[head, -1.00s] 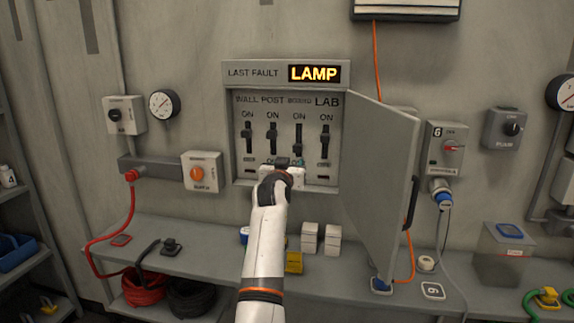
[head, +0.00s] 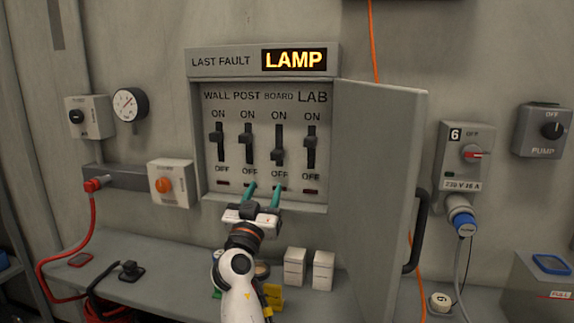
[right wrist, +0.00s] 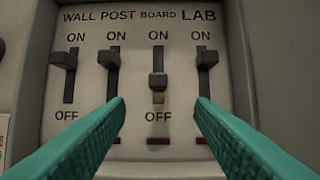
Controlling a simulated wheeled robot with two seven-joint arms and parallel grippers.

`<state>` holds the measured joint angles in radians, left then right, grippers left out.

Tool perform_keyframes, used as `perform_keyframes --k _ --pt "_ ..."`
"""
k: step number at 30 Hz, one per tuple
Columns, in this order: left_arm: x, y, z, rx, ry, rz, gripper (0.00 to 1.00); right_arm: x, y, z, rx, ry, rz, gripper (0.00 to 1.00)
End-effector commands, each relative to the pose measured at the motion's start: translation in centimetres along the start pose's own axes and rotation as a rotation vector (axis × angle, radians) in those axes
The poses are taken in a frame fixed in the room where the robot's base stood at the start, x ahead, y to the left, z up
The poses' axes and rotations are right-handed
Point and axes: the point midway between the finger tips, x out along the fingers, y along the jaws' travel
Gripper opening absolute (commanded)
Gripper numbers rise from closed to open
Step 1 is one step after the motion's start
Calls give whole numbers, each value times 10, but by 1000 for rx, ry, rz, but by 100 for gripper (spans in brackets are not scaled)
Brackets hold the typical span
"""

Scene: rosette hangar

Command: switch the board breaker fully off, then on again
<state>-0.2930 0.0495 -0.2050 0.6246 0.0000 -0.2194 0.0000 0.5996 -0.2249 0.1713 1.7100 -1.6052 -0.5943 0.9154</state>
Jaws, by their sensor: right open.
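The board breaker (head: 278,156) is the third of the levers in the open wall box. Its handle sits lower than the others, a little below the middle of its slot, short of the OFF end. It also shows in the right wrist view (right wrist: 157,81), between my fingers' lines. My right gripper (head: 265,187) is open and empty, its teal fingers pointing up at the lower edge of the panel. In the right wrist view the fingertips (right wrist: 161,102) are spread on either side below the board lever, not gripping it. My left gripper is not in view.
The wall (head: 216,140), post (head: 246,142) and lab (head: 311,144) levers stand high, towards ON. A display (head: 294,60) reads LAMP. The open box door (head: 378,190) juts out at the right. A shelf (head: 130,285) with small boxes (head: 294,267) runs below.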

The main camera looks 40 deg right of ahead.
Motion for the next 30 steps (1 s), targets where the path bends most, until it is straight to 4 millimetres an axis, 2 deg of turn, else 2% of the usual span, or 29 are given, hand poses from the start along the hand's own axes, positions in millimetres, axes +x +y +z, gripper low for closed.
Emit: perform_keyframes --k 5,9,14,18,22,30 --pt "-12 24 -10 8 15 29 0 19 0 5 0 -4 0 49" --pt "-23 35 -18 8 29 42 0 48 0 6 -1 -4 0 49" --pt "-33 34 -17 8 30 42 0 80 0 5 -2 -3 -1 49" --pt "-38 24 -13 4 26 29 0 102 0 3 -2 -2 0 49" --pt "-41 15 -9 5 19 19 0 114 0 2 -1 -2 0 49" --pt "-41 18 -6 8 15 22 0 119 0 1 1 -1 1 49"
